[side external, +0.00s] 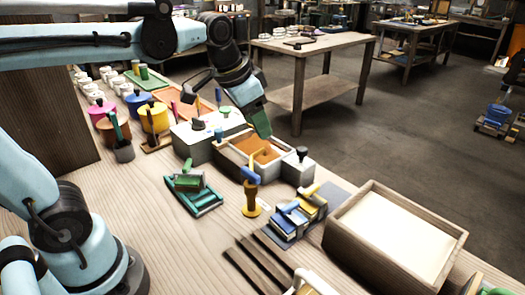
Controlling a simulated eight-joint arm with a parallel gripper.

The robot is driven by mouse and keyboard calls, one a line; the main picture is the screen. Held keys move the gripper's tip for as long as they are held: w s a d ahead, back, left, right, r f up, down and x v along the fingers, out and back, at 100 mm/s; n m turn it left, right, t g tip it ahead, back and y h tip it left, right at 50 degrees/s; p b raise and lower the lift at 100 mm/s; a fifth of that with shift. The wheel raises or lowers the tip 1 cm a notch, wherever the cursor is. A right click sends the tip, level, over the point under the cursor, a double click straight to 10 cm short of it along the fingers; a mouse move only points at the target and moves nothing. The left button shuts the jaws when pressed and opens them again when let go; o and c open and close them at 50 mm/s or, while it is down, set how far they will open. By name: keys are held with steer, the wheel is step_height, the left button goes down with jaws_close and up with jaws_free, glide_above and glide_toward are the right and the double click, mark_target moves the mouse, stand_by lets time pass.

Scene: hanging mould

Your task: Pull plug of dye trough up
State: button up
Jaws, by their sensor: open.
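The dye trough appears to be the open wooden box (232,160) in the middle of the bench, with orange-yellow inside and a divider. I cannot make out its plug for certain. A small grey block with a dark knob (301,151) stands against its right end. My gripper (260,130), with green jaws, points down over the back right part of the trough. It is open, and I see nothing held in it. The jaws hide part of the trough's back rim, and their gap is hard to see from this side.
A pale box with knobs (192,146) stands left of the trough. A yellow stand with a blue-handled tool (251,197) and a green roller tray (194,197) are in front. A large wooden tray (349,240) is at right. Dye pots (154,118) crowd the left.

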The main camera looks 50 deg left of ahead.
steer(key=w+r+m+g, duration=0.2)
steer(key=w+r+m, duration=0.1)
steer(key=w, duration=0.5)
steer(key=m+g, duration=0.3)
glide_toward(302, 149)
step_height(302, 149, down, 9)
steer(key=shift+r, duration=0.15)
jaws_close()
stand_by(0.4)
